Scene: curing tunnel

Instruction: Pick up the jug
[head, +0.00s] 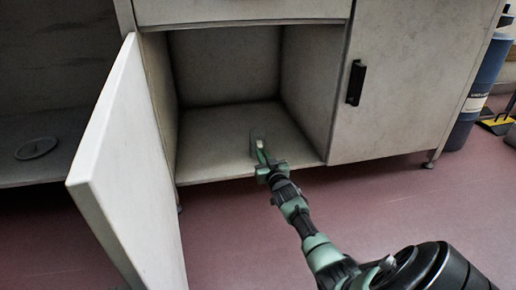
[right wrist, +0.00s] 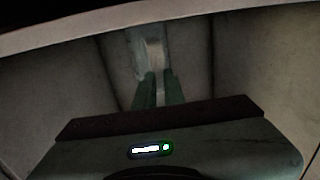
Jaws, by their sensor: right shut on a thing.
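The jug (head: 257,134) is a small, pale, see-through thing inside the open cabinet, near the front of its floor. In the right wrist view the jug (right wrist: 150,52) is dim and greyish, just beyond the green fingertips. My right gripper (head: 262,153) reaches into the cabinet opening and is shut on the jug; its fingers also show in the right wrist view (right wrist: 157,85). The gripper hides part of the jug. I cannot tell whether the jug touches the cabinet floor. My left gripper is not in view.
The open cabinet (head: 222,165) has side walls close around the gripper. Its door (head: 125,165) swings out at the left. A shut door with a black handle (head: 356,82) is at the right. A round lid-like disc (head: 36,148) lies on the left shelf. A blue container (head: 478,95) stands far right.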

